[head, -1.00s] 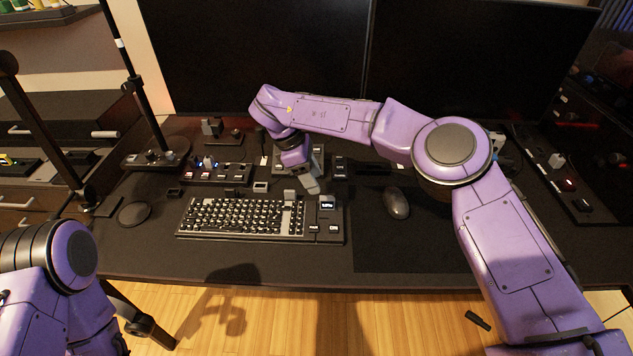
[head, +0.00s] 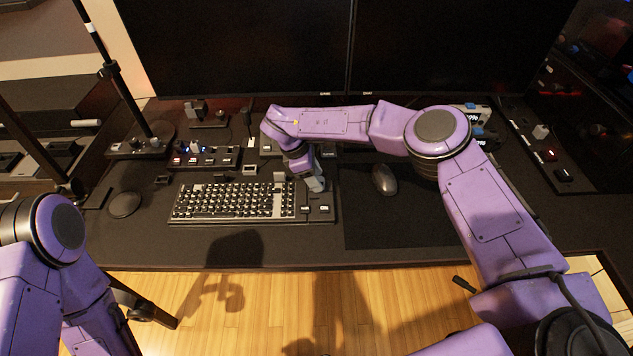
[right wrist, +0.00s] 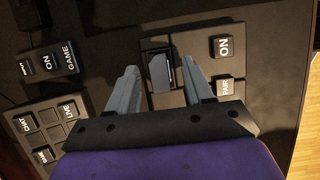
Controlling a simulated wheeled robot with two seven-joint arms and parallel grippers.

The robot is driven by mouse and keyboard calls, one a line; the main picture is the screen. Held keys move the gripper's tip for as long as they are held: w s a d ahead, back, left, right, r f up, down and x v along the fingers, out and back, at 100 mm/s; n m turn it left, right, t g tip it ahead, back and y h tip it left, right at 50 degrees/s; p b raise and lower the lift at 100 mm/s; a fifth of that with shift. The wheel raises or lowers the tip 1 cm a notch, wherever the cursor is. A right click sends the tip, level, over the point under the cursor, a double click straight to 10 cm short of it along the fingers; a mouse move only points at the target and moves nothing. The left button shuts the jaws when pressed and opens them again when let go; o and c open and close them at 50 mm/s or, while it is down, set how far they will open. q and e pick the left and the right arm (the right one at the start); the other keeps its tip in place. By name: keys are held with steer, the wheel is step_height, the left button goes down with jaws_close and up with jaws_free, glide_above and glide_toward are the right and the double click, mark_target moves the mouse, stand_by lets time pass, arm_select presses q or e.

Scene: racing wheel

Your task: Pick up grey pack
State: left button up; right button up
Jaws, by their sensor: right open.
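My right gripper (right wrist: 160,66) is open, with one finger on each side of the block. I cannot tell whether they touch it. In the head view my right gripper (head: 316,184) reaches down at the right end of the keyboard and hides the block. My left arm is at the lower left, its gripper out of view.
A keyboard (head: 235,201) lies left of the right gripper, with a pale grey piece (head: 279,178) at its top right. A mouse (head: 384,180) lies to the right on a dark mat (head: 400,225). Control boxes (head: 205,157) stand behind. Two large monitors (head: 240,45) close off the back.

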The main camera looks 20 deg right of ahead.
steer(key=shift+w, duration=0.1)
jaws_close()
steer(key=shift+r, duration=0.1)
